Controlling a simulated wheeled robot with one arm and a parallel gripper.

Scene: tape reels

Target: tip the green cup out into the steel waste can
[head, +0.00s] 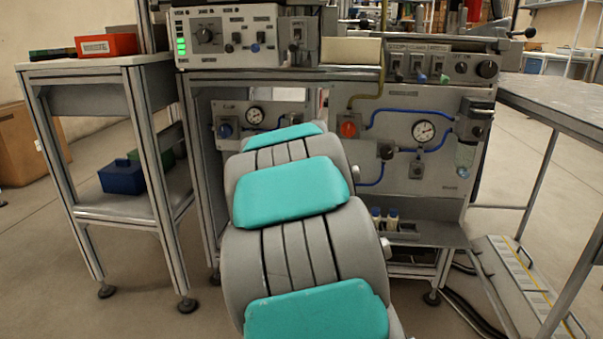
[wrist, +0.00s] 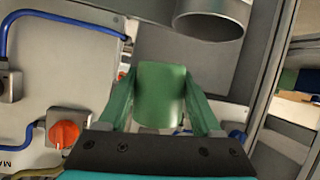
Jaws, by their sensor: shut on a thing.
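The green cup (wrist: 160,97) is in the wrist view, at the middle. My gripper (wrist: 158,84) has its two green fingers on either side of the cup and is shut on it. I cannot see into the cup, so its contents are hidden. A grey metal cylinder (wrist: 213,13), which looks like the steel waste can, shows at the top of the wrist view, beyond the cup and slightly right. Its round rim shows and it is apart from the cup. In the head view my arm hides the gripper, the cup and the can.
A panel (head: 440,190) with gauges, blue hoses and a red knob (head: 348,129) stands ahead; the knob (wrist: 64,134) is also in the wrist view. A side table (head: 95,66) at left holds a red bin (head: 108,45). A grey table (head: 555,95) stands at right.

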